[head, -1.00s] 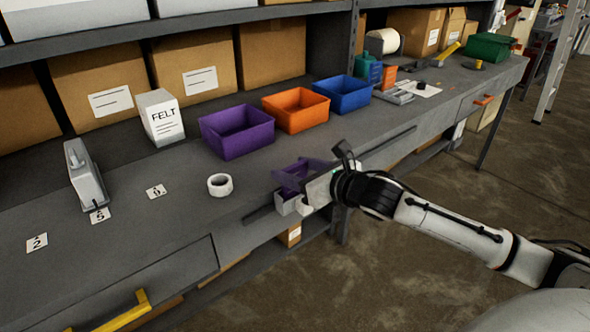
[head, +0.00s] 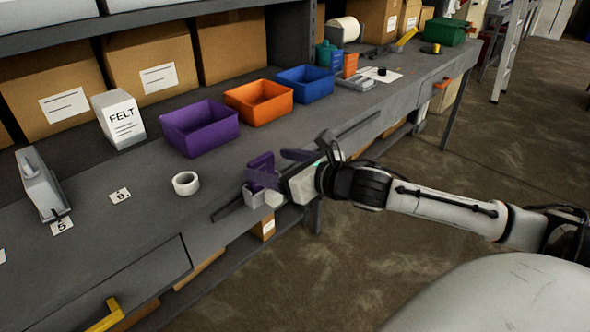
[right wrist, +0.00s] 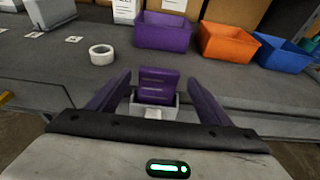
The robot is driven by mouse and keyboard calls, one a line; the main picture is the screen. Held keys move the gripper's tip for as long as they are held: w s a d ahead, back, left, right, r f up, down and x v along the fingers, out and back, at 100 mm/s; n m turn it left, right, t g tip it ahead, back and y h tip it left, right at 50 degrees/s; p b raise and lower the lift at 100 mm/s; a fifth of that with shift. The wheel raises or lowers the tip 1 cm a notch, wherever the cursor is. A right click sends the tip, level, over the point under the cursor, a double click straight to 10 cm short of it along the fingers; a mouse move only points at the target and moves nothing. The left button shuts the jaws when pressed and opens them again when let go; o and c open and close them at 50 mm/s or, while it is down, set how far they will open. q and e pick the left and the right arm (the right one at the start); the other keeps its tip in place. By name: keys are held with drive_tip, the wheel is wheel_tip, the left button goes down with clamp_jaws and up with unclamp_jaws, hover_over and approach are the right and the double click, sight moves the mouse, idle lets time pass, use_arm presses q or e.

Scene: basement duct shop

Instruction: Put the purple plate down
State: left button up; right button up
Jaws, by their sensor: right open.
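The purple plate (right wrist: 158,86) stands upright in a small light grey holder (right wrist: 168,112) at the front of the bench, in the right wrist view. In the head view the plate (head: 262,168) and the holder (head: 252,197) show just left of my right gripper (head: 276,172). In the right wrist view my right gripper (right wrist: 157,92) is open, its dark purple fingers on either side of the plate with gaps between. The plate's lower part is hidden in the holder. My left gripper is not in view.
A purple bin (head: 200,128), an orange bin (head: 259,103) and a blue bin (head: 305,89) stand behind on the bench. A white tape roll (head: 186,183) lies left of the holder. A FELT box (head: 120,120) and a grey tool (head: 40,186) stand farther left. Bare bench lies between.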

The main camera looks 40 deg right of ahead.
drive_tip(key=p+v, duration=0.1)
drive_tip(key=v, duration=0.6)
drive_tip(key=s+f+m+g, duration=0.1)
drive_tip(key=s+f+m, duration=0.2)
drive_tip(key=f+m, duration=0.3)
drive_tip(key=s+f+m+g+h, duration=0.1)
drive_tip(key=s+f+m, duration=0.1)
drive_tip(key=f+m, duration=0.4)
drive_tip(key=s+f+m+g, duration=0.1)
drive_tip(key=s+f+m, duration=0.2)
drive_tip(key=f+m, duration=0.3)
drive_tip(key=s+a+f+m+g+y, duration=0.1)
drive_tip(key=s+a+f+m, duration=0.3)
drive_tip(key=a+f+m, duration=0.3)
drive_tip(key=s+a+f+m+g+y, duration=0.1)
drive_tip(key=s+a+f+m+g, duration=0.1)
drive_tip(key=s+a+f+m, duration=0.3)
drive_tip(key=a+f+m, duration=0.3)
drive_tip(key=a+m, duration=0.1)
drive_tip(key=a, duration=0.3)
drive_tip(key=shift+s+a+f+m, duration=0.2)
drive_tip(key=shift+a+f+m, duration=0.1)
drive_tip(key=shift+m, duration=0.1)
